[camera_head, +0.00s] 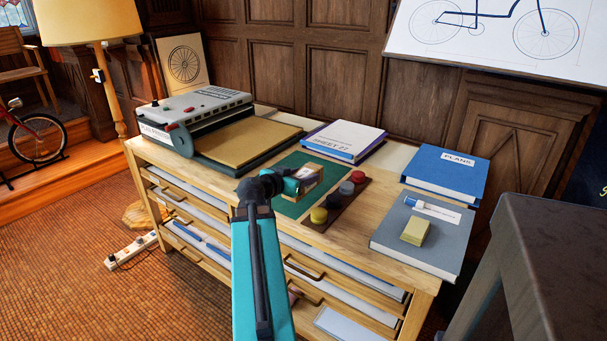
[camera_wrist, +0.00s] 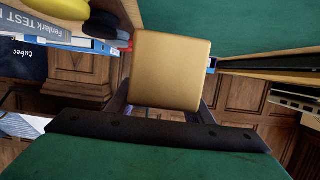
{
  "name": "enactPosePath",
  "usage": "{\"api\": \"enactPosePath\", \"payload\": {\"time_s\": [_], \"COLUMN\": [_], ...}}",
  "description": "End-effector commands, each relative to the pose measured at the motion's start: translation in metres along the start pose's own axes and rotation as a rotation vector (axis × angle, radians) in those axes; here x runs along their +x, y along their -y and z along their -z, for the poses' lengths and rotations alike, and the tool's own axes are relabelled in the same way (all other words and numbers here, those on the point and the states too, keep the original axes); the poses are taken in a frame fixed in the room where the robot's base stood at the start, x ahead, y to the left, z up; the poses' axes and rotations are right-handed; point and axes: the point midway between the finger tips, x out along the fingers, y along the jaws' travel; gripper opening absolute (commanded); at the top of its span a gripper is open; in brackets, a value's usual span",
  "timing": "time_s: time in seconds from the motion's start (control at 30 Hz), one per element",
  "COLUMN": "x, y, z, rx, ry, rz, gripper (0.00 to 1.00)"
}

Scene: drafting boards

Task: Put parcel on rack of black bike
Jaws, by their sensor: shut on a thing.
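The parcel is a small tan box (camera_head: 309,174) held over the green mat on the wooden drawer cabinet. In the wrist view the parcel (camera_wrist: 172,70) fills the space between the dark fingers. My gripper (camera_head: 298,181) is shut on it; the fingertips are partly hidden by the box. I cannot tell whether the box touches the mat. A dark bike drawing (camera_head: 490,14) is on the tilted board at the upper right, cut by the frame's top edge. No standing black bike or rack can be made out. A red bike (camera_head: 36,138) stands at far left, partly cut off.
Near the gripper, a brown tray (camera_head: 333,208) holds yellow, grey and red round pieces. A grey machine (camera_head: 206,112) stands left, a white-covered book (camera_head: 344,140) behind, blue (camera_head: 445,172) and grey (camera_head: 425,245) binders right. A dark block (camera_head: 545,250) borders the right. Floor at left is mostly open.

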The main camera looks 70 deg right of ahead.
Motion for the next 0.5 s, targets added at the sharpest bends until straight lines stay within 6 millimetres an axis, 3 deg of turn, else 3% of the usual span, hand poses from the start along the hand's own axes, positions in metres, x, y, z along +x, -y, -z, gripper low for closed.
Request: {"api": "enactPosePath", "payload": {"time_s": [0.2,0.5], "x": [-0.015,-0.012], "y": [-0.012,-0.009], "z": [-0.005,-0.005], "rx": [0.0,0.003], "ry": [-0.002,-0.006], "rz": [0.0,-0.006], "gripper": [0.06,0.06]}}
